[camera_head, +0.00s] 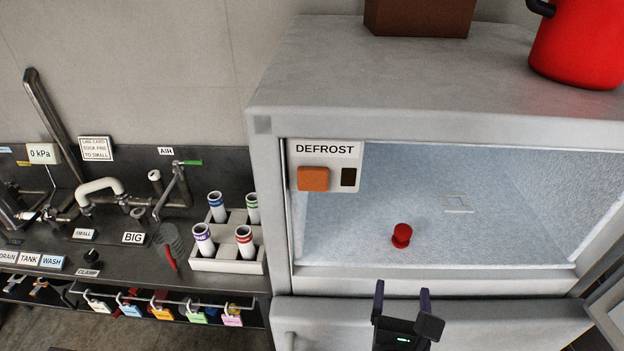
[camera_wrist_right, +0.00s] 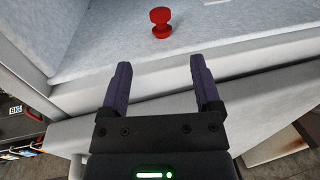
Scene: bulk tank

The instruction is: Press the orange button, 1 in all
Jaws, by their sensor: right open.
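The orange button (camera_head: 313,179) is a rounded square on a white panel marked DEFROST (camera_head: 325,150), at the upper left of the freezer opening in the head view. A small dark window (camera_head: 348,177) sits beside it on the panel. My right gripper (camera_head: 402,290) is open and empty in front of the freezer's lower edge, below and to the right of the button. In the right wrist view its two fingers (camera_wrist_right: 160,85) point toward the freezer's front ledge. The button is not in the right wrist view. My left gripper is not in view.
A red knob-shaped piece (camera_head: 402,236) stands on the frosted freezer floor; it also shows in the right wrist view (camera_wrist_right: 160,22). A red pot (camera_head: 580,45) and brown box (camera_head: 418,17) stand on top. Left is a counter with a tube rack (camera_head: 226,266). An open door (camera_head: 606,305) is at right.

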